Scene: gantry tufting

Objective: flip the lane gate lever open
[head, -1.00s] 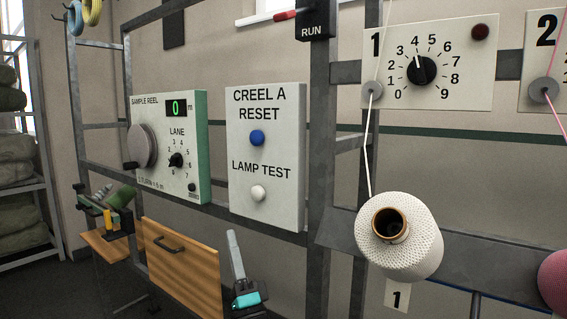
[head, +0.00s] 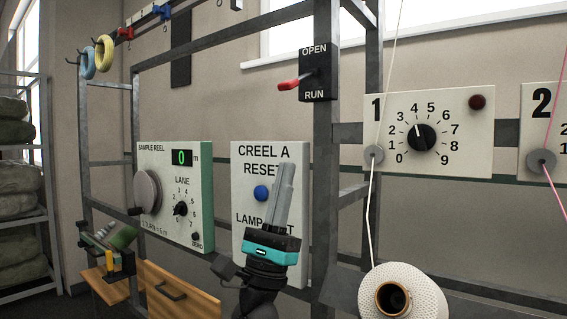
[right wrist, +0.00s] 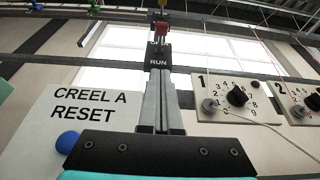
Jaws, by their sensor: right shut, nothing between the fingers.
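The lane gate lever (head: 289,85) has a red handle and sticks out to the left, tilted slightly down, from a black box (head: 318,88) marked OPEN above and RUN below. The red handle also shows in the right wrist view (right wrist: 161,31), above the RUN label and beyond my fingertips. My right gripper (head: 287,166) is shut and empty, its fingers pointing up in front of the CREEL A RESET panel. In the head view its tips are below the lever and apart from it. My left gripper is not in view.
The CREEL A RESET panel (head: 240,205) with a blue button (head: 261,193) is behind my right gripper. A sample reel panel (head: 203,160) is at left. A numbered dial panel (head: 465,130) and a white yarn cone (head: 425,290) are at right. Metal frame posts (head: 326,160) stand beside the box.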

